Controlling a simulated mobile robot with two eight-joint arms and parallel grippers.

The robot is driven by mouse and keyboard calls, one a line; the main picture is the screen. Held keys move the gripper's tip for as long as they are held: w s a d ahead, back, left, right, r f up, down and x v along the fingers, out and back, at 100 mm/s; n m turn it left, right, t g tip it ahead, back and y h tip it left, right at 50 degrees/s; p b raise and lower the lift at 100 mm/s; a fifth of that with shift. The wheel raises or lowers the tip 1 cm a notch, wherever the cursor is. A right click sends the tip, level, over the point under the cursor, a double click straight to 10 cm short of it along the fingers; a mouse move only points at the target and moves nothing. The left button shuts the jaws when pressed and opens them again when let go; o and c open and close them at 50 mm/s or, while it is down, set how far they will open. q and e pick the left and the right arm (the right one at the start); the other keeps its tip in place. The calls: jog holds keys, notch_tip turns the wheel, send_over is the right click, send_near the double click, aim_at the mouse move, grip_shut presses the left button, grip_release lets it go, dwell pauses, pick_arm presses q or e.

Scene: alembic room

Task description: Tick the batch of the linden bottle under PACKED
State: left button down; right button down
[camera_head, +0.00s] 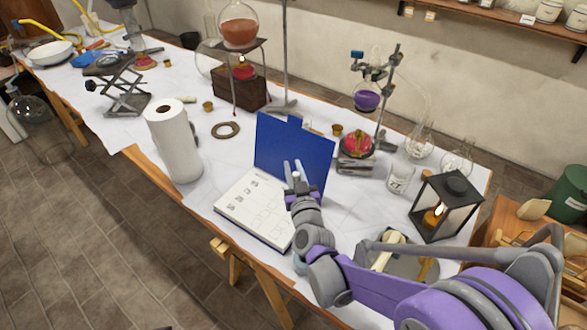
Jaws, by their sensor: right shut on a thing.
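An open book (250,214) with a blue cover lies on the white-covered bench. Its white page carries small dark drawings and marks, too small to read; I cannot make out the word PACKED. The blue cover (292,150) stands up behind the page. My right gripper (296,174) is over the book's right part, in front of the blue cover. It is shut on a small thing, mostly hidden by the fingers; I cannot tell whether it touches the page. I cannot pick out a linden bottle. My left gripper is not in view.
A paper roll (176,146) stands left of the book. A lit lantern (446,207) stands at the right. A burner stand with a purple flask (367,100) is behind the book. A round tray (405,268) lies near my right arm.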

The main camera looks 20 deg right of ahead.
jog(key=shift+f+b, duration=0.3)
jog(key=shift+f, duration=0.05)
dwell(0.8)
jog(key=shift+s+a, duration=0.15)
jog(key=shift+s, duration=0.3)
dwell(0.7)
jog(key=shift+w+d, duration=0.1)
jog(key=shift+d, duration=0.85)
dwell(1.5)
jog(key=shift+r, duration=0.1)
notch_tip(320, 180, up, 6)
jog(key=p, duration=0.4)
dwell(0.4)
dwell(0.4)
